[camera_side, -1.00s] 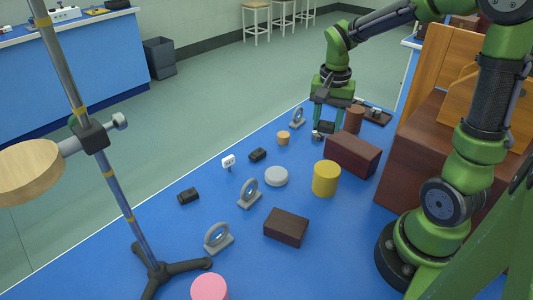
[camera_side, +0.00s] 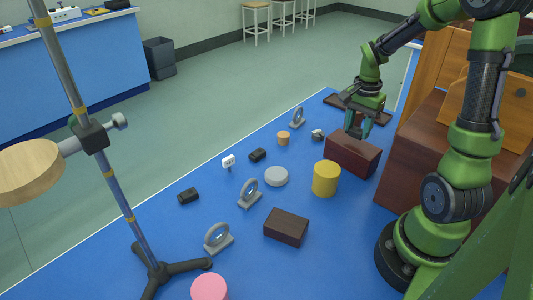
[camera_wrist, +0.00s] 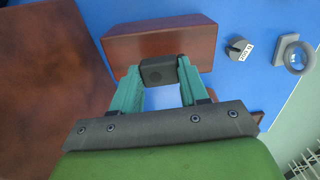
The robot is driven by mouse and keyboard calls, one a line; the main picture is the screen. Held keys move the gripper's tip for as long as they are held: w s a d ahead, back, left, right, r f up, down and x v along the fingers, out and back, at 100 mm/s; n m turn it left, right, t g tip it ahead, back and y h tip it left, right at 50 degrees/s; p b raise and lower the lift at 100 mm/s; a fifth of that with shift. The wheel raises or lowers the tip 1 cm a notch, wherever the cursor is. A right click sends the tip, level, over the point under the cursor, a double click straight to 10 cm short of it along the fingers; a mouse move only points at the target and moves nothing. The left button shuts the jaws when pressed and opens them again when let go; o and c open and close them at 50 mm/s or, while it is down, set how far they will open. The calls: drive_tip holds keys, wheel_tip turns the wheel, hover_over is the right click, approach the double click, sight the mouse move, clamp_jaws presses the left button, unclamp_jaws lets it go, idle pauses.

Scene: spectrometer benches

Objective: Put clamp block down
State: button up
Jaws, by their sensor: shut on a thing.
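The clamp block (camera_wrist: 158,70) is a small dark grey block between my fingertips in the wrist view. My gripper (camera_wrist: 160,76) is shut on it, with one teal finger on each side. In the side view my gripper (camera_side: 357,128) points down at the far edge of the long red-brown box (camera_side: 352,154). The block cannot be made out clearly there. In the wrist view the block overlaps the near edge of this box (camera_wrist: 160,42); I cannot tell whether they touch.
A small labelled grey piece (camera_side: 317,134), an orange cylinder (camera_side: 283,138) and a grey ring mount (camera_side: 298,117) stand left of my gripper. A yellow cylinder (camera_side: 326,178) stands nearer the camera. A large brown cabinet (camera_side: 430,150) is at right. Blue table between the small objects is bare.

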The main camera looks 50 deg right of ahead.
sight(357, 130)
drive_tip(key=shift+f, duration=1.05)
drive_tip(key=shift+f, duration=0.1)
drive_tip(key=o, duration=1.1)
wheel_tip(357, 130, up, 12)
drive_tip(key=s+a+r+n+t, duration=0.1)
drive_tip(key=a+n+t, duration=0.1)
drive_tip(key=a+n, duration=0.2)
drive_tip(key=s+a+r+n+t+y, duration=0.1)
drive_tip(key=a+n, duration=0.4)
drive_tip(key=a, duration=0.6)
drive_tip(key=s+a+r+n+t+y, duration=0.1)
drive_tip(key=a+r+n+t, duration=0.1)
drive_tip(key=a+n+t, duration=0.2)
drive_tip(key=shift+s+a+r+n, duration=0.15)
drive_tip(key=shift+a+n, duration=0.1)
drive_tip(key=shift+a, duration=0.7)
drive_tip(key=shift+s+a+n, duration=0.1)
drive_tip(key=shift+a+n, duration=0.15)
drive_tip(key=shift+a, duration=0.7)
